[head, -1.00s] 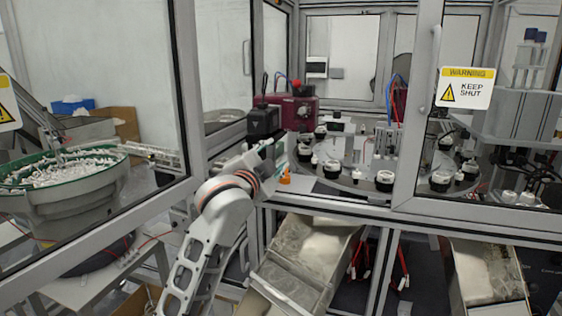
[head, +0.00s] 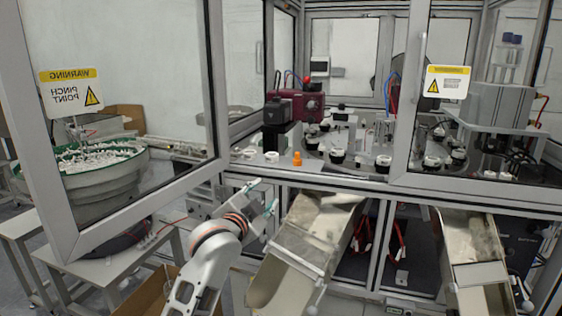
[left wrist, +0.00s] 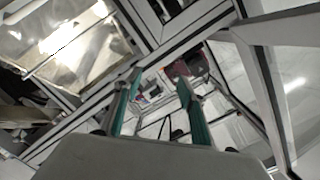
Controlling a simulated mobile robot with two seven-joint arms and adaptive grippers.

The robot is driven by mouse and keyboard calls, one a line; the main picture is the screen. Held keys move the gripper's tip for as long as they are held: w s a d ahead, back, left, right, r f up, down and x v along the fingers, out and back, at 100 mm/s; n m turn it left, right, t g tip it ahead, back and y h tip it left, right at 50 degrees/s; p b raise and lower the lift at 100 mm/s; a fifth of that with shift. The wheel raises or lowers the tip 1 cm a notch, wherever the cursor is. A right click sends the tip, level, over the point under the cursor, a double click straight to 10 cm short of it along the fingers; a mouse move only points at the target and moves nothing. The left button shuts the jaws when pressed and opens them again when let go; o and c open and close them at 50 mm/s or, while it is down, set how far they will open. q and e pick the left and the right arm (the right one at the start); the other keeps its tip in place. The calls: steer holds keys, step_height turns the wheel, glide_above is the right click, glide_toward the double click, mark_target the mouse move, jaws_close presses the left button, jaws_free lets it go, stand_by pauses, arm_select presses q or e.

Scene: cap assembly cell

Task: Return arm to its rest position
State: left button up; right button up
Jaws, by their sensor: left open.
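My left arm comes up from the bottom of the head view. My left gripper (head: 266,196) is open and empty, outside the cell, in front of the frame bar below the opening. Its two teal-edged fingers also show in the left wrist view (left wrist: 160,82), apart with nothing between them. My right gripper is in neither view.
The open door (head: 68,225) with a pinch-point sign stands at left, before the bowl feeder (head: 95,195). An orange bottle-like piece (head: 297,159) stands inside the opening. Metal chutes (head: 310,235) (head: 470,240) slope out below. A cardboard box (head: 155,292) lies low at left.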

arm_select(q)
steer(key=s+a+f+n+g+y, duration=0.1)
steer(key=s+a+f+n, duration=0.3)
steer(key=f, duration=0.6)
steer(key=s+a+f+m+g, duration=0.1)
steer(key=s+a+f, duration=0.1)
steer(key=s+f, duration=0.5)
steer(key=s+a+f+n+g+y, duration=0.1)
steer(key=s+a+f+n, duration=0.15)
steer(key=f, duration=0.95)
steer(key=s+a+f+n+g, duration=0.1)
steer(key=s+a+f, duration=0.2)
steer(key=s+f, duration=0.3)
steer(key=s+a+f+n+g, duration=0.1)
steer(key=s+a+f, duration=0.2)
steer(key=s, duration=0.9)
steer(key=s+a+f+n+y, duration=0.1)
steer(key=s+a+f, duration=0.2)
steer(key=s+f, duration=0.6)
steer(key=shift+s+g, duration=0.25)
steer(key=shift+g, duration=0.15)
steer(key=shift+f, duration=0.1)
steer(key=shift+c, duration=0.4)
